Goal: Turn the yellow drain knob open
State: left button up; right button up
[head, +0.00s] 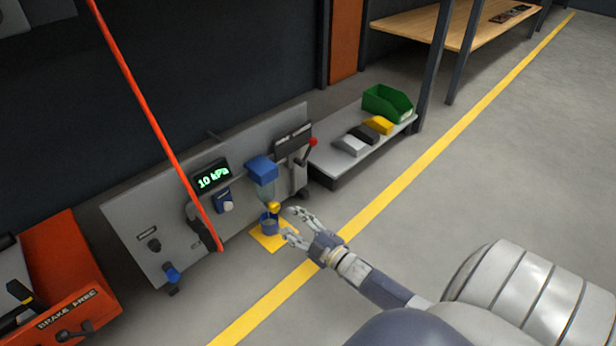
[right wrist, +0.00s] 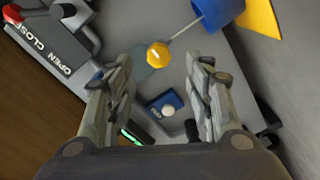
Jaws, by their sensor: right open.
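The yellow drain knob (head: 273,207) sits at the bottom of a clear bowl under a blue filter head (head: 261,168) on the grey panel. In the right wrist view the knob (right wrist: 158,55) shows as a faceted yellow piece ahead of my fingers, slightly left of the midline between them. My right gripper (head: 287,222) is open and empty, close to the knob on its right. Its two fingers also show spread apart in the right wrist view (right wrist: 156,75). I see no contact with the knob. My left gripper is not in view.
A blue cup (head: 268,222) stands below the knob on a yellow mat (head: 273,242). The panel (head: 140,222) carries a 10 kPa display (head: 213,177) and a red-tipped lever (head: 312,142). A red slanted bar (head: 150,110) crosses in front. The floor to the right is clear.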

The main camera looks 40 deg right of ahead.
jog(key=s, duration=0.6)
jog(key=shift+s+d, duration=0.2)
jog(key=shift+d, duration=0.05)
